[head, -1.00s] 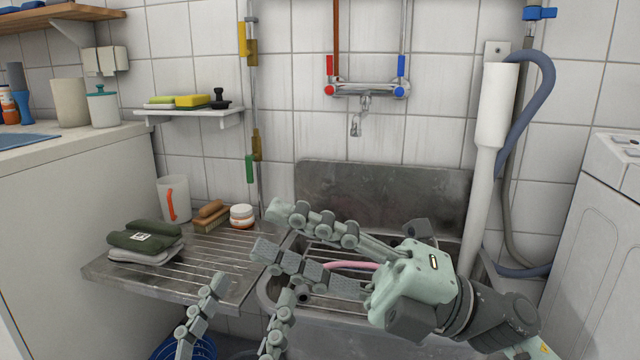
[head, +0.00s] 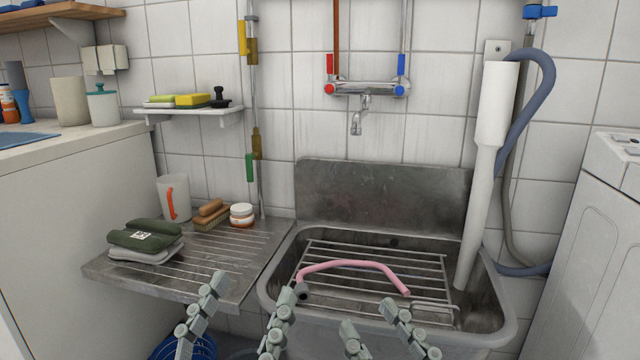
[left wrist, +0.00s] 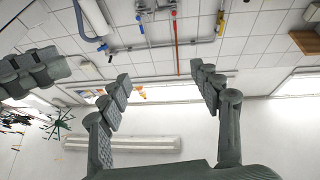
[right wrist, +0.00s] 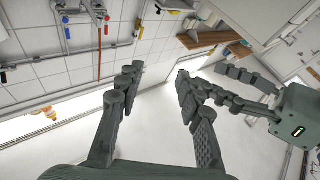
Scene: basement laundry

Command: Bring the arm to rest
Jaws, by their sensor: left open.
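My left gripper (head: 250,291) is at the bottom of the head view, its fingers apart and nothing between them. My right gripper (head: 368,317) is beside it to the right, in front of the sink's near rim, also with its fingers apart and empty. The right wrist view shows the right fingers (right wrist: 159,75) spread and empty. Both arms are mostly out of the head view. Neither gripper touches anything that I can see.
A steel sink (head: 288,262) with a rack (head: 350,252) and a pink hose (head: 345,264) lies ahead. A white pipe (head: 487,170) stands at right.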

